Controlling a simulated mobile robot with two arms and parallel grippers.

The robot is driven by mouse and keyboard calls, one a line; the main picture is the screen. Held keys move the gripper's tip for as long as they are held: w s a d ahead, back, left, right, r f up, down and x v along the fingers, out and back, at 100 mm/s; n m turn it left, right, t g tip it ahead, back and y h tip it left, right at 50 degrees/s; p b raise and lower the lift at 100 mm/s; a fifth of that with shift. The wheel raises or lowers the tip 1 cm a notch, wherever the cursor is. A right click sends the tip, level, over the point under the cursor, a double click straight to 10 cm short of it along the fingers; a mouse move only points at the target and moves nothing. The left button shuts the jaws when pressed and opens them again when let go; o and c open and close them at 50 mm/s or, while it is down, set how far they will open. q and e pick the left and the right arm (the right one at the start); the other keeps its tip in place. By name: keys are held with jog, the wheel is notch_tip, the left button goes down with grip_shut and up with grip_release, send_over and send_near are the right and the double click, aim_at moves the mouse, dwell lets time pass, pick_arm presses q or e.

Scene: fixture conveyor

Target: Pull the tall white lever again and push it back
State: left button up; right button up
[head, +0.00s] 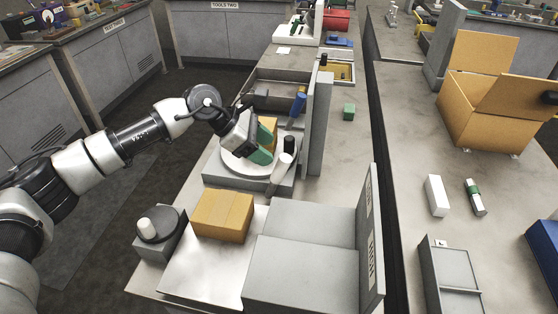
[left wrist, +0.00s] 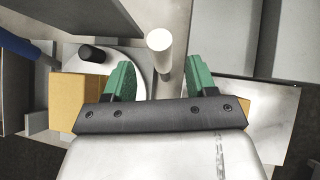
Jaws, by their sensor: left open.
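The tall white lever (head: 281,172) stands, leaning, at the right front of the round white plate (head: 232,168) in the head view. In the left wrist view, the lever (left wrist: 160,42) shows its round white top ahead of the fingertips, between their lines. My left gripper (head: 268,142) has green fingers and is over the plate, just beyond the lever. It is open, and nothing is held between the fingers (left wrist: 161,78) in the wrist view. The lever's foot is partly hidden. My right gripper is out of view.
A cardboard box (head: 268,125) is on the plate, partly hidden behind my gripper. A black knob (head: 290,143) and a blue handle (head: 299,103) stand close by. Another closed box (head: 222,214) lies in front, beside a white knob (head: 147,225). A grey upright panel (head: 319,125) borders the right.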

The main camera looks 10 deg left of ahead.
pick_arm(q)
jog(key=shift+v, duration=1.85)
